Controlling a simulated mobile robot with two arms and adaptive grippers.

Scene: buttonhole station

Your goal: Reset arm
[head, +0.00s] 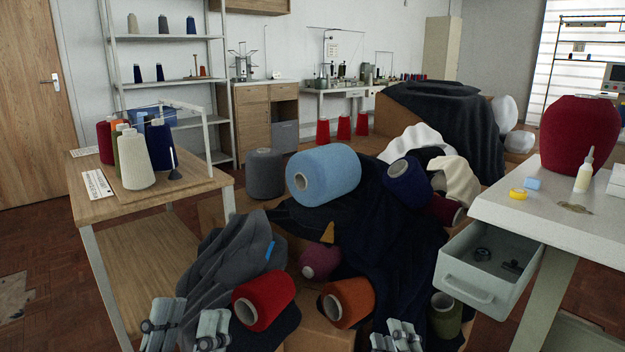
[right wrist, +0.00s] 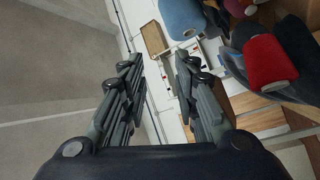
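My left gripper (head: 189,325) is at the bottom of the head view, left of centre. Its two grey fingers stand apart with nothing between them. My right gripper (head: 395,339) is at the bottom edge, right of centre, and only its fingertips show there. In the right wrist view the right gripper (right wrist: 159,75) has its fingers apart and the gap is empty. Both grippers appear in front of the heap of cloth and yarn cones. A red cone (head: 264,302) and an orange cone (head: 347,302) lie between them in the picture.
A wooden table (head: 205,183) with upright cones stands at left. A white table (head: 555,226) at right has an open drawer (head: 480,285) and a large red cone (head: 579,135). Dark cloth (head: 375,250), a light blue cone (head: 325,174) and a green cone (head: 445,316) crowd the middle.

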